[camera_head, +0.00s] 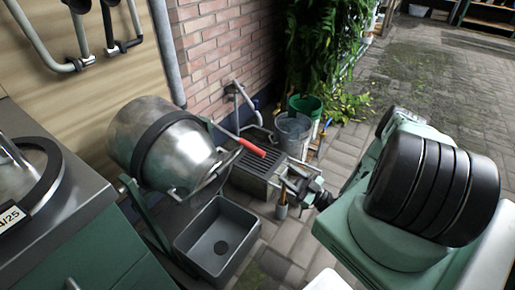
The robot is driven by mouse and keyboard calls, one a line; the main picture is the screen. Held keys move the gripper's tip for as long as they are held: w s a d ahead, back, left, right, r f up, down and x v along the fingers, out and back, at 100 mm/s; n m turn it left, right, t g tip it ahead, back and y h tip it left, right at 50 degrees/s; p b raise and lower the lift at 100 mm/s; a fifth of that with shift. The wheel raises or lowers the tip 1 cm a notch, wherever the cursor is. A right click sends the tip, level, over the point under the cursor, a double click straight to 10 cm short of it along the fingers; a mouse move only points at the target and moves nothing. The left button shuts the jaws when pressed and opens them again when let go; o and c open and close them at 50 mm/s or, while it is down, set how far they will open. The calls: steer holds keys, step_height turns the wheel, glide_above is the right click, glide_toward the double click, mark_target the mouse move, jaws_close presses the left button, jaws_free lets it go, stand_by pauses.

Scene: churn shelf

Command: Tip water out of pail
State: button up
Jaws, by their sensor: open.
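A metal drum-shaped vessel (165,140) with a dark band hangs tilted in a green stand at left, its mouth end facing lower right. A lever with a red grip (252,148) sticks out beside it. A grey bucket (293,130) and a green bucket (306,104) stand on the paving by the wall; I cannot tell which vessel is the pail. No water is clearly visible. My gripper (287,182) is open and empty, right of and below the red grip and apart from it, in front of the grey bucket.
A grey basin (218,245) with a drain hole sits below the vessel. A grated drain trough (275,165) lies behind my gripper. A metal counter (75,200) fills the lower left. Plants (320,50) hang by the brick wall.

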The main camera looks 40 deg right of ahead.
mark_target(257, 151)
steer(key=x, duration=1.4)
steer(key=shift+w+a+r, duration=0.1)
steer(key=shift+w, duration=0.15)
